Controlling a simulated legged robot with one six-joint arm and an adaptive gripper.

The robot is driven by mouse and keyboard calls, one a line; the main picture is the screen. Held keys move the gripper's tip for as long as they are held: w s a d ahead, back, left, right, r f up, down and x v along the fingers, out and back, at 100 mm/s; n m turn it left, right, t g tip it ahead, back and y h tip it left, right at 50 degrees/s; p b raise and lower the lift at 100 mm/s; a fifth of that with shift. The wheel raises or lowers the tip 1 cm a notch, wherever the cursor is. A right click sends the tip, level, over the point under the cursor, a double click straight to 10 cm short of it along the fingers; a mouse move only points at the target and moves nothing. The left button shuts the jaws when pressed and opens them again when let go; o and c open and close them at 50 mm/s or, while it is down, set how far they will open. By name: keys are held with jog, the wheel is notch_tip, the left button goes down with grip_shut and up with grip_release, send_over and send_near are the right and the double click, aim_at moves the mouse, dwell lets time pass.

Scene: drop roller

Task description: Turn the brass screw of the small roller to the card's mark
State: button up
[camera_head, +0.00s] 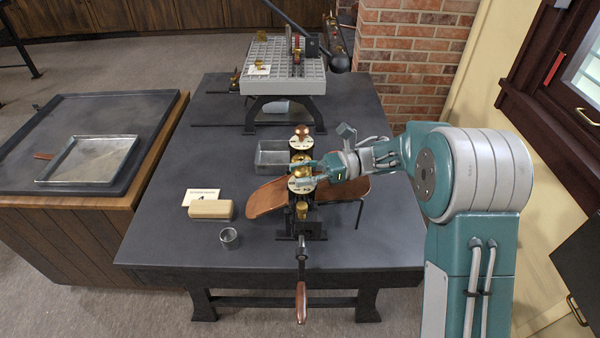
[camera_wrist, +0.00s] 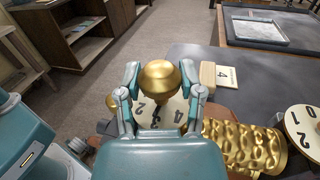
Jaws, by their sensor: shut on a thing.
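The small roller (camera_head: 307,222) stands on the dark table with a hand crank at its front. Its brass screw has a round knob (camera_wrist: 160,78), with a pale numbered dial (camera_wrist: 150,116) beneath it. My gripper (camera_wrist: 160,82) is shut on this knob, one finger at each side; it also shows over the machine in the head view (camera_head: 300,173). Parts of the dial are hidden by the knob and fingers, and I cannot tell its setting. The card (camera_head: 200,196) lies left of the roller; in the wrist view the card (camera_wrist: 226,77) shows a 4.
A wooden block (camera_head: 211,210) lies by the card, with a metal cup (camera_head: 229,239) in front. A second dial (camera_wrist: 303,128) and an embossed gold roller (camera_wrist: 240,145) are beside my gripper. A metal tray (camera_head: 272,157) and larger grey machine (camera_head: 283,72) stand behind.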

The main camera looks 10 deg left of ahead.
aim_at(302, 167)
jog(key=shift+w+n+g+h, duration=0.15)
jog(key=shift+n+g+h, duration=0.9)
jog(key=shift+g, duration=0.35)
jog(key=shift+r+n, duration=0.1)
jog(key=shift+n, duration=0.15)
jog(key=o, duration=1.1)
jog(key=shift+w+d, duration=0.1)
jog(key=shift+o, duration=0.2)
notch_tip(302, 167, up, 10)
jog(key=shift+f, duration=0.15)
